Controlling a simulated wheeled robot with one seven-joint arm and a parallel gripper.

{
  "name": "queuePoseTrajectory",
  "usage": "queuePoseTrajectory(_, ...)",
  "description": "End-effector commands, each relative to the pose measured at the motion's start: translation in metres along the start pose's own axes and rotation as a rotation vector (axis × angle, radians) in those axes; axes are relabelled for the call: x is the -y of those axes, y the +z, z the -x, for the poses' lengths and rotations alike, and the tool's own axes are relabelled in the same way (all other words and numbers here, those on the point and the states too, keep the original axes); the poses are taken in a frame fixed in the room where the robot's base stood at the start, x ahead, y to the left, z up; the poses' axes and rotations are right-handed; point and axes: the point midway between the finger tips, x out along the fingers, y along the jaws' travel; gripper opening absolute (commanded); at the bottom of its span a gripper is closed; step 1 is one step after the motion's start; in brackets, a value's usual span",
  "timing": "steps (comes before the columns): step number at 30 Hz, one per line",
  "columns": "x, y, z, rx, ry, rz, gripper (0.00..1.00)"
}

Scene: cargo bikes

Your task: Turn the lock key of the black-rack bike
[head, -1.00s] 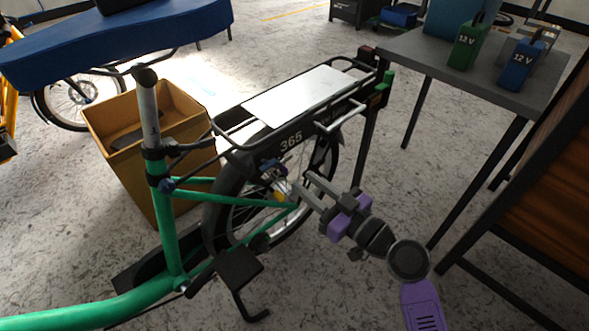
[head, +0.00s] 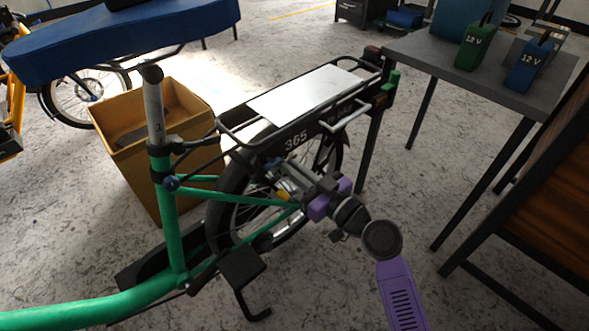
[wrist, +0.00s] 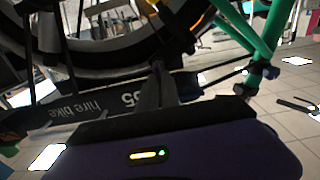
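The green-framed bike has a black rack (head: 258,140) marked 365. A blue-and-grey lock part (head: 273,166) sits by the rear wheel below the rack, with a yellow piece (head: 283,194) near it. I cannot make out the key itself. My gripper (head: 287,177) has its fingertips at this lock area, right of the wheel's near side. In the wrist view, the dark fingers (wrist: 160,82) point toward the wheel and stand close together. They hide whatever lies between them, so I cannot tell whether they touch or hold the key.
The bike's rear wheel (wrist: 60,70) and the upside-down rack (wrist: 75,110) are close around my fingers in the wrist view. A brown bin (head: 185,110) stands behind the bike. A grey table (head: 430,55) with green and blue 12 V batteries is at the upper right.

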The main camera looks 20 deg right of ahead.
Motion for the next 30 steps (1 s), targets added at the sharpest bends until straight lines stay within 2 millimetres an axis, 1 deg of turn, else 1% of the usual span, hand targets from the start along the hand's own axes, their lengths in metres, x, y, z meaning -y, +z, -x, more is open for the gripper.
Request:
queuePoseTrajectory(8,0.0001,0.0002,0.0003,0.000,0.000,-0.010,0.00)
queuePoseTrajectory(14,-0.0008,0.0003,0.0004,0.000,0.000,-0.073,0.00)
queuePoseTrajectory(20,-0.0027,0.0006,0.0005,0.001,0.000,-0.210,0.00)
queuePoseTrajectory(30,-0.0063,0.0019,0.0006,0.002,0.001,-0.528,0.00)
